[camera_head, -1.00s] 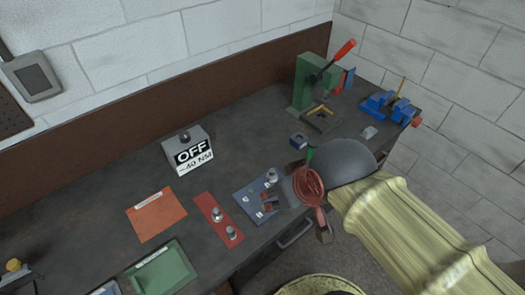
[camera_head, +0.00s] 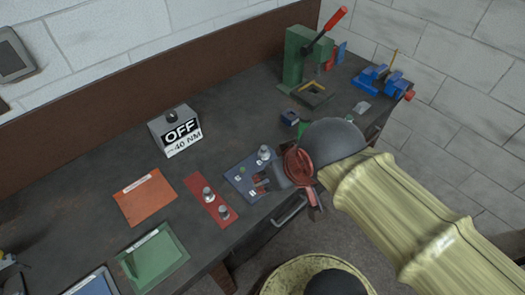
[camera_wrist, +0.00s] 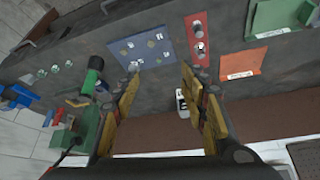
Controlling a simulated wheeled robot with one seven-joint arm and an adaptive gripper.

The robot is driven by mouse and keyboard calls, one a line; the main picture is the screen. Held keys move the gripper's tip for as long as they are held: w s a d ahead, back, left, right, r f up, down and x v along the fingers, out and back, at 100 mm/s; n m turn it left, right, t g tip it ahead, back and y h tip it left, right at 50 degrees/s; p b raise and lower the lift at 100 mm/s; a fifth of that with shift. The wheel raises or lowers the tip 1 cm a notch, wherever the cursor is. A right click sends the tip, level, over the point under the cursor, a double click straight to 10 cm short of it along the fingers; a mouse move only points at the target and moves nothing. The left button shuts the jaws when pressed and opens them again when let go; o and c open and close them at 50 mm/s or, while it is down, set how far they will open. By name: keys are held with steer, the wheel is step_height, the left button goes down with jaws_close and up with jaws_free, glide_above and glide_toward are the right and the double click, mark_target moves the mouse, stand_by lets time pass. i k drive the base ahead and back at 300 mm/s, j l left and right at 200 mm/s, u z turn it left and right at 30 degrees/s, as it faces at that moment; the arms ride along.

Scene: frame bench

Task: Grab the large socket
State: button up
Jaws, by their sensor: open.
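Several metal sockets stand on the bench, and I cannot tell for certain which is the large one. One socket (camera_head: 263,153) stands at the far right corner of the blue mat (camera_head: 237,183). Two more, a farther socket (camera_head: 208,194) and a nearer socket (camera_head: 223,212), stand upright on the red mat (camera_head: 197,184).
A grey box reading OFF, 40 NM (camera_head: 173,132) stands behind the mats. An orange mat (camera_head: 146,198) and a green tray (camera_head: 153,262) lie to the left. A green press (camera_head: 297,58) and a blue vise (camera_head: 371,77) stand at the back right. The bench behind the mats is mostly clear.

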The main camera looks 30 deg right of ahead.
mark_target(264, 153)
steer(key=k+j+z, duration=0.1)
steer(key=z, duration=0.35)
steer(key=k+j+z, duration=0.1)
steer(key=z, duration=0.3)
steer(key=k+j+z, duration=0.15)
steer(key=z, duration=0.3)
steer(key=k+j+z, duration=0.1)
steer(key=z, duration=0.3)
